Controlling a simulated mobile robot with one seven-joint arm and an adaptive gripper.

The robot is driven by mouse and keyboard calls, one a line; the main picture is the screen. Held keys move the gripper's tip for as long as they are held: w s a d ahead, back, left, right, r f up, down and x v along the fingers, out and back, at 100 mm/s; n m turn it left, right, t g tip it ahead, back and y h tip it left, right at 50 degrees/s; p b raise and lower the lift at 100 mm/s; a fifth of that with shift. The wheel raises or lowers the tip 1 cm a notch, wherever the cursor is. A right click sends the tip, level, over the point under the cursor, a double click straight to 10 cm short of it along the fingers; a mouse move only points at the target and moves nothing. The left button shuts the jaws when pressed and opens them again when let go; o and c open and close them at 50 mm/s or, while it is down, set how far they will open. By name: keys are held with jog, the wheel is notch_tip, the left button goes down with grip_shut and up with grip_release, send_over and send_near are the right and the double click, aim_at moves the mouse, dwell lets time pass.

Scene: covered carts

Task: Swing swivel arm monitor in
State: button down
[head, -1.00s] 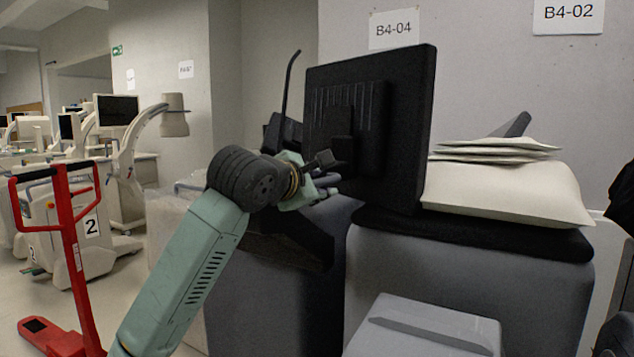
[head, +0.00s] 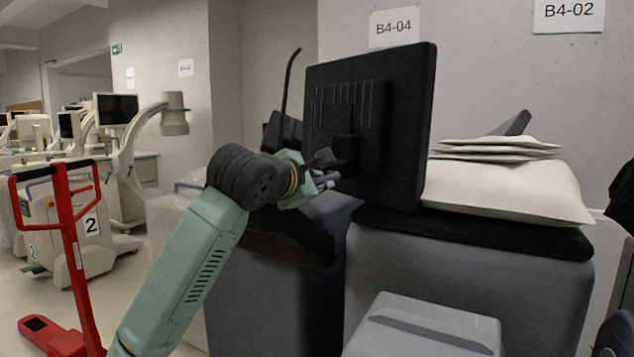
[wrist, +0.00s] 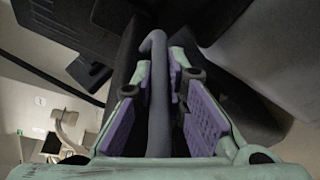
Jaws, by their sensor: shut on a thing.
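The black monitor (head: 400,130) stands upright with its back towards me in the head view, in front of the wall and above the grey covered cart (head: 470,275). My gripper (head: 330,180) is at the monitor's lower left, by the mount on its back. In the wrist view my gripper (wrist: 165,105) has its purple pads on both sides of a grey bar (wrist: 157,90). It is shut on this bar, which runs up towards the dark mount. The monitor's screen is hidden, and the joint of the swivel arm is not clear.
Pillows (head: 510,190) lie on the covered cart right of the monitor. A grey box (head: 425,325) stands in front. A red pallet jack (head: 70,250) is at the left, with medical machines behind it. A thin dark pole (head: 288,95) rises left of the monitor.

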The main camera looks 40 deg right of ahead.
jog(key=shift+f+b, duration=0.1)
jog(key=shift+b, duration=0.3)
jog(key=shift+w+n+t+y+b, duration=0.15)
jog(key=shift+n+t+y+b, duration=0.25)
jog(key=shift+t+b, duration=0.1)
jog(key=shift+w+d+n+t+y+b, duration=0.25)
jog(key=shift+w+n+t+y+b, duration=0.15)
jog(key=shift+w+n+t, duration=0.15)
jog(key=shift+w+d+n+t+y+b, duration=0.25)
jog(key=shift+w+n+t+y+b, duration=0.15)
jog(key=shift+w, duration=0.25)
jog(key=c, duration=1.9)
grip_release()
jog(key=shift+s+a, duration=0.1)
jog(key=shift+s, duration=0.05)
jog(key=o, duration=0.3)
